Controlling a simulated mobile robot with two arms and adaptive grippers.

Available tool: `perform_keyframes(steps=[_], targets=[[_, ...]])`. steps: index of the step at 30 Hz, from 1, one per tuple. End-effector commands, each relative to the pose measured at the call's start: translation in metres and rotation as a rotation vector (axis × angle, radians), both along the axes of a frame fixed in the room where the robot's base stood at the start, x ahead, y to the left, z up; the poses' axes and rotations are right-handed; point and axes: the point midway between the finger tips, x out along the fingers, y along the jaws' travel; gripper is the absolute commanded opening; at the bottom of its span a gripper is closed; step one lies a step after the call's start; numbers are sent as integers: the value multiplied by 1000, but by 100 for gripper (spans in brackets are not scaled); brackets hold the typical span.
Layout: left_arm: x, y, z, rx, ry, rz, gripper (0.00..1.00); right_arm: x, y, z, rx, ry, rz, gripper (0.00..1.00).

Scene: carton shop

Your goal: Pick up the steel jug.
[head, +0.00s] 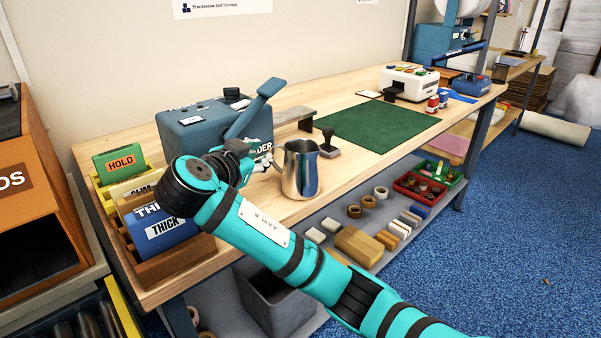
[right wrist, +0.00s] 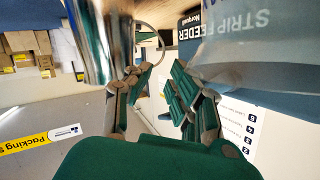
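The shiny steel jug (head: 301,172) stands upright on the wooden bench near its front edge, with its handle side toward my right gripper. My right gripper (head: 256,166) is at the jug's left side, at about handle height. In the right wrist view the jug (right wrist: 103,40) fills the upper left, and its thin handle loop reaches in front of the fingers. The fingers of my right gripper (right wrist: 158,88) are apart, with a clear gap between them. Whether a finger touches the jug or handle I cannot tell. My left gripper is out of view.
The blue strip feeder (head: 215,125) stands close behind the gripper; its lettering also shows in the right wrist view (right wrist: 235,35). A stamp (head: 328,145) and green mat (head: 378,126) lie right of the jug. A card rack (head: 175,262) stands at left.

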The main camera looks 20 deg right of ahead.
Motion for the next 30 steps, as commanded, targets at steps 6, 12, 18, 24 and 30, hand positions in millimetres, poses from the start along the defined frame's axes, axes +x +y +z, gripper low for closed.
perform_keyframes(steps=[6,12,18,24,30], targets=[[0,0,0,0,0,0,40,12,-12,-5,-3,1,-3,20],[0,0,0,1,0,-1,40,36,-33,-14,-3,1,-2,20],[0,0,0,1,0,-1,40,45,-40,-17,0,0,1,20],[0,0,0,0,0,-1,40,45,-40,-17,0,0,1,17],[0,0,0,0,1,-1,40,45,-40,-17,-1,0,1,0]])
